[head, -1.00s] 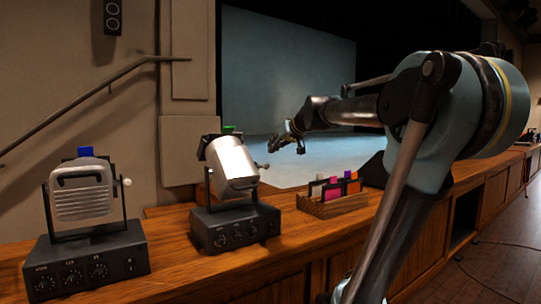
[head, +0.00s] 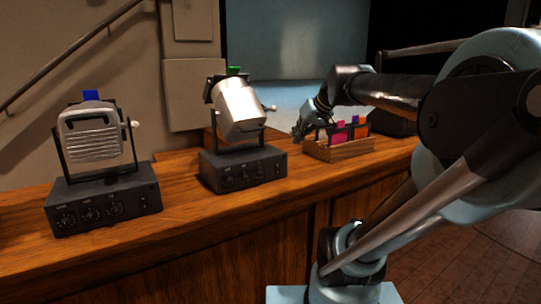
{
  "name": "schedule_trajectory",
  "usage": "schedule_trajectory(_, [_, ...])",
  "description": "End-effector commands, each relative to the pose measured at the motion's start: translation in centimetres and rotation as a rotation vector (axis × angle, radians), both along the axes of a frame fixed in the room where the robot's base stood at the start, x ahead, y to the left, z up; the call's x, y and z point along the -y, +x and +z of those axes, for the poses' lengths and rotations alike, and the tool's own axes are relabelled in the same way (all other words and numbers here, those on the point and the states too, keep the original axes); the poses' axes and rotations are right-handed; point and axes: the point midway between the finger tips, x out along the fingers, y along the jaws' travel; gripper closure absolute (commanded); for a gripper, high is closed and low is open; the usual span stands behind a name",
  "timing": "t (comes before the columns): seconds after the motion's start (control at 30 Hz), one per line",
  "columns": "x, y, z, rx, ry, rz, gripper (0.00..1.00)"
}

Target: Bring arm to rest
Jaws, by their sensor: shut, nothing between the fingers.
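My gripper (head: 300,133) is at the end of my arm in the head view, near the left end of a small wooden rack. It is small in the picture and looks shut and empty. My arm reaches in from the right and covers much of that side. The wooden rack (head: 340,152) holds several coloured cards, among them a pink one (head: 338,137) and an orange one (head: 360,131). I cannot tell whether the gripper touches the rack.
Two lamps stand on dark dial boxes on the wooden desk (head: 185,204): a left lamp (head: 92,136) with a blue tab and a middle lamp (head: 239,108) with a green tab. A handrail (head: 62,57) runs along the wall. Floor (head: 455,262) shows at lower right.

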Motion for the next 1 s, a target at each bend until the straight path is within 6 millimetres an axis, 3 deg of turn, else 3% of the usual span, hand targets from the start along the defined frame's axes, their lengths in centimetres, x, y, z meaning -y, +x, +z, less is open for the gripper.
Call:
schedule_trajectory(0.03, [0.5,-1.8,-2.7,-0.045,-0.024,-0.013,1.00])
schedule_trajectory(0.1, [1.4,-4.1,-6.3,-0.111,-0.061,-0.039,1.00])
schedule_trajectory(0.3, [4.7,-11.0,-15.9,-0.287,-0.178,-0.148,1.00])
schedule_trajectory(0.5, [7.9,-16.3,-22.5,-0.407,-0.280,-0.264,1.00])
schedule_trajectory(0.7, [9.2,-18.5,-24.9,-0.451,-0.323,-0.317,1.00])
schedule_trajectory(1.0, [9.3,-18.5,-25.0,-0.452,-0.324,-0.319,1.00])
